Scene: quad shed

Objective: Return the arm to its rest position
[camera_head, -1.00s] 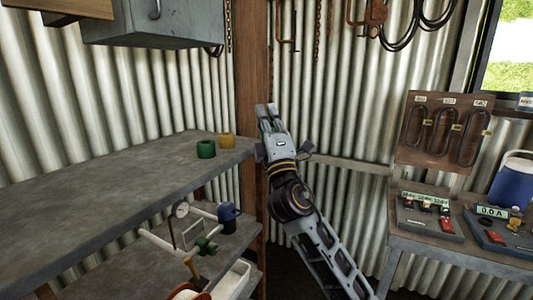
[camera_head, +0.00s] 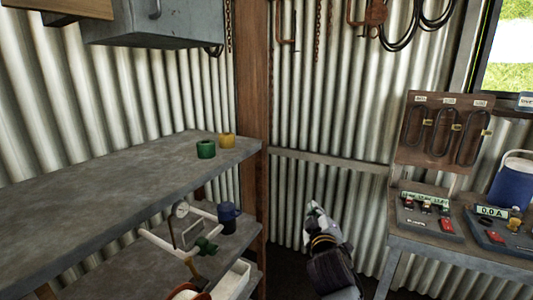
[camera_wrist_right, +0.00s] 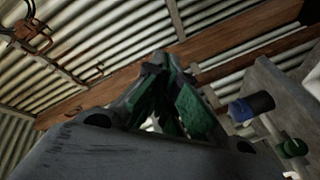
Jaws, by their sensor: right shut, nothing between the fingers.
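My right gripper (camera_head: 314,209) is low in the gap between the shelf unit and the bench in the head view. In the right wrist view its fingers (camera_wrist_right: 160,75) come together at the tips, with green pads on their inner sides, and nothing shows between them. The fingers touch no object that I can see. My left gripper is not in the head view.
The grey shelf (camera_head: 120,190) at left carries a green cup (camera_head: 206,149) and a yellow cup (camera_head: 227,140). The bench (camera_head: 460,250) at right holds meters and a blue jug (camera_head: 513,181).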

